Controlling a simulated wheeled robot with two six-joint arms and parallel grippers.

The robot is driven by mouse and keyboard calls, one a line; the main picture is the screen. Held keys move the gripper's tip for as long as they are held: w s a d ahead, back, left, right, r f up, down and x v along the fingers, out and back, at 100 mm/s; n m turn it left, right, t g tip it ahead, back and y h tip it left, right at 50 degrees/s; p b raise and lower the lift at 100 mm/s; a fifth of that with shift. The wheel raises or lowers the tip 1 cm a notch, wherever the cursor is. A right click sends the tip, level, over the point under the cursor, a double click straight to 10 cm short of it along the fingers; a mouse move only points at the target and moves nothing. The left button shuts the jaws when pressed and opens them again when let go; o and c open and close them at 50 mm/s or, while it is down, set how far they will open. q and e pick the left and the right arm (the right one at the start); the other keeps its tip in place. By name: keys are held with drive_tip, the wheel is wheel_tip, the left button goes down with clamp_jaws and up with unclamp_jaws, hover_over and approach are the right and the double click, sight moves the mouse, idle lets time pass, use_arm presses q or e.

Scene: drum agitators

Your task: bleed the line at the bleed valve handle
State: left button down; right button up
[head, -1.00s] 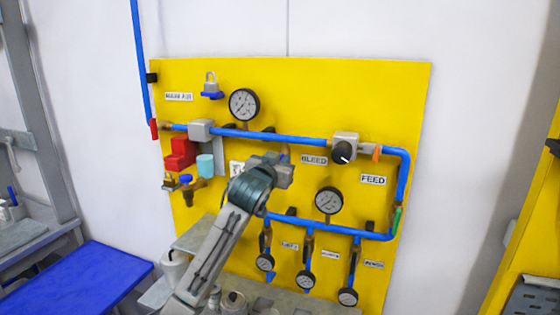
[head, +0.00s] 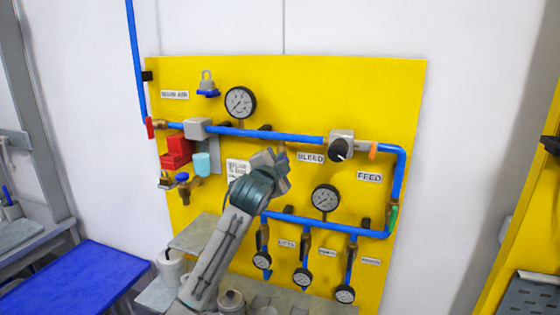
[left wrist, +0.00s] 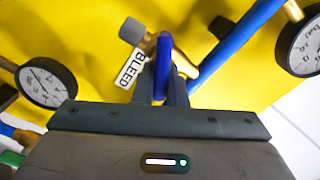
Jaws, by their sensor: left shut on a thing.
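The bleed valve handle is a blue lever (left wrist: 164,58) in the left wrist view, in front of a brass valve body with a grey end (left wrist: 132,31). My left gripper (left wrist: 161,88) is shut on this handle, with one dark finger on each side of it. In the head view my left gripper (head: 277,168) is at the panel, left of the BLEED label (head: 311,157), and hides the valve and handle. The label also shows beside the handle in the left wrist view (left wrist: 130,67). My right gripper is in neither view.
The yellow panel (head: 300,88) carries blue pipes (head: 270,134), several gauges such as one at the top (head: 240,102), a black knob (head: 339,149), and red blocks (head: 176,153) at left. A shelf with pots (head: 231,299) stands below. A blue table (head: 75,285) is at lower left.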

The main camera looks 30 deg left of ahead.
use_arm(q)
drive_tip(key=m, duration=0.3)
drive_tip(key=f+m, duration=0.1)
drive_tip(key=m, duration=0.1)
drive_tip(key=shift+d+m, duration=0.15)
drive_tip(key=shift+m, duration=0.25)
idle(0.4)
drive_tip(key=c, duration=1.5)
unclamp_jaws()
drive_tip(key=shift+o, duration=0.2)
drive_tip(key=shift+s+d+b, duration=0.1)
drive_tip(key=shift+s+b, duration=0.2)
drive_tip(key=b+v, duration=0.4)
drive_tip(key=v, duration=0.6)
